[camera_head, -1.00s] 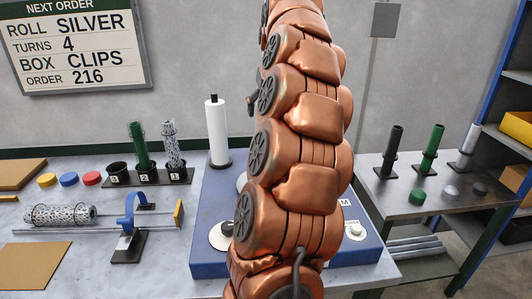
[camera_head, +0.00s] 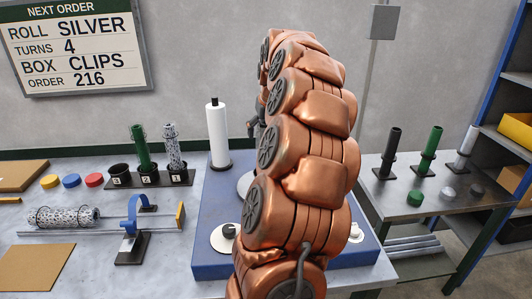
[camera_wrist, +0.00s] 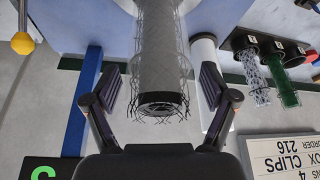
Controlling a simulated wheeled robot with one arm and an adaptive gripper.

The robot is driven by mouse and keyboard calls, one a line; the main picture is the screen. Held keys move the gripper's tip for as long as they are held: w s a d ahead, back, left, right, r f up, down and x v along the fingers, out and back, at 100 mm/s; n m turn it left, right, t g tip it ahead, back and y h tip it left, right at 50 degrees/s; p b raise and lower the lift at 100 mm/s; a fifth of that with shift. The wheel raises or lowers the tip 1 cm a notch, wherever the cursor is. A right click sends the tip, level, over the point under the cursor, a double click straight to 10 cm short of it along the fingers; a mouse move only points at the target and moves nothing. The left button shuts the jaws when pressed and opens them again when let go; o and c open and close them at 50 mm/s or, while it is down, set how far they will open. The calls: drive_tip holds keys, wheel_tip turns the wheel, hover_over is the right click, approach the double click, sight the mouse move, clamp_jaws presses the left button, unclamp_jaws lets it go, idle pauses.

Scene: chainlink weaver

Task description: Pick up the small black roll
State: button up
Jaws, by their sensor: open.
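Two dark things stand on the right table in the head view. A slim upright black roll (camera_head: 394,146) is at the left of a row with a green and a silver roll. A short dark disc (camera_head: 477,190) lies further right; I cannot tell for sure which is meant. My gripper (camera_wrist: 160,87) is open in the wrist view. A grey wire-mesh tube (camera_wrist: 160,50) with a black end shows between its fingers; no clear contact shows. In the head view my arm hides most of the gripper. Neither dark thing is recognisable in the wrist view.
A blue machine (camera_head: 208,255) stands in the middle, with a tall white roll (camera_head: 217,137) at its back. A rack (camera_head: 155,180) of mesh rolls and a blue clamp (camera_head: 130,208) are to the left. A blue-framed shelf (camera_head: 489,85) edges the right.

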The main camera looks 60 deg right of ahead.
clamp_jaws()
idle(0.8)
